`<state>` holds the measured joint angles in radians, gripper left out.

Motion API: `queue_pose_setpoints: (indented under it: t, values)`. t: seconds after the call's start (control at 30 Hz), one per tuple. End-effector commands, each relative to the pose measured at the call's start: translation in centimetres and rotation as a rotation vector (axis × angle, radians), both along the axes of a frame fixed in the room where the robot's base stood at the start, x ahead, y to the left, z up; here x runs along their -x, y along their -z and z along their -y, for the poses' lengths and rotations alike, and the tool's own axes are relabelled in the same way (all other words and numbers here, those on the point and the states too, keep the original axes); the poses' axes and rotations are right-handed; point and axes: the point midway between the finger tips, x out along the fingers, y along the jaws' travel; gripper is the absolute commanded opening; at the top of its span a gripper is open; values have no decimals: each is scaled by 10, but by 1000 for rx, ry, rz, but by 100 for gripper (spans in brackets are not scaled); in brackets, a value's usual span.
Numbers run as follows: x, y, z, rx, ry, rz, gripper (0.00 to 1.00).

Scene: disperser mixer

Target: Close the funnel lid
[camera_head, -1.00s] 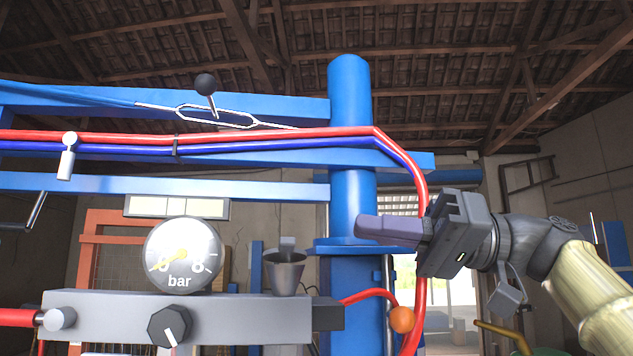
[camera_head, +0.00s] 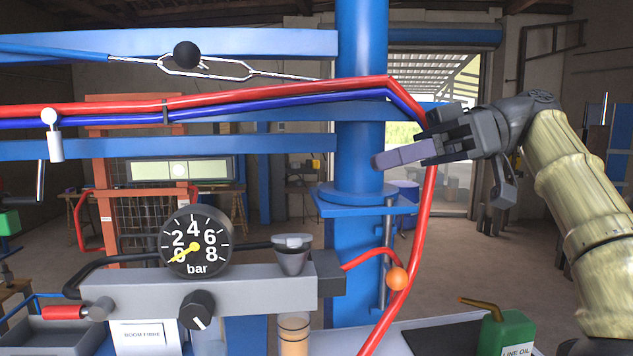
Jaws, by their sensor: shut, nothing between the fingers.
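The funnel (camera_head: 292,262) is a small grey metal cone on the right part of the grey gauge block. A grey lid piece (camera_head: 292,240) is at its top rim; it is too small to tell whether it lies fully flat. My gripper (camera_head: 377,161) is shut and empty, with its purple-grey fingers pointing left. In the picture it is above and to the right of the funnel, in front of the blue column, and apart from the lid.
A "bar" gauge (camera_head: 195,241) and a black knob (camera_head: 197,309) are left of the funnel. The blue column (camera_head: 359,120) stands behind. A red hose (camera_head: 428,200) runs down close to my gripper. An orange ball (camera_head: 397,278) and a green oil can (camera_head: 507,332) are lower right.

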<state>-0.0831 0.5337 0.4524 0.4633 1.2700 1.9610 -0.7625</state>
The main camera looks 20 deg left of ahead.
Motion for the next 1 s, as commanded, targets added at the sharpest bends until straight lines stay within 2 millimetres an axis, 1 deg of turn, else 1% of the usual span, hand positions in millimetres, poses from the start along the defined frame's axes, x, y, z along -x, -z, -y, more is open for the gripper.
queue_pose_setpoints:
  t: [0.27, 0.43, 0.57, 1.0]
  values:
    - [0, 2, 0, -1, 0, -1, 0]
    - [6, 4, -7, 0, 0, 0, 0]
    - [17, 10, -20, 1, -2, -1, 0]
    - [54, 22, -72, 2, -1, -3, 0]
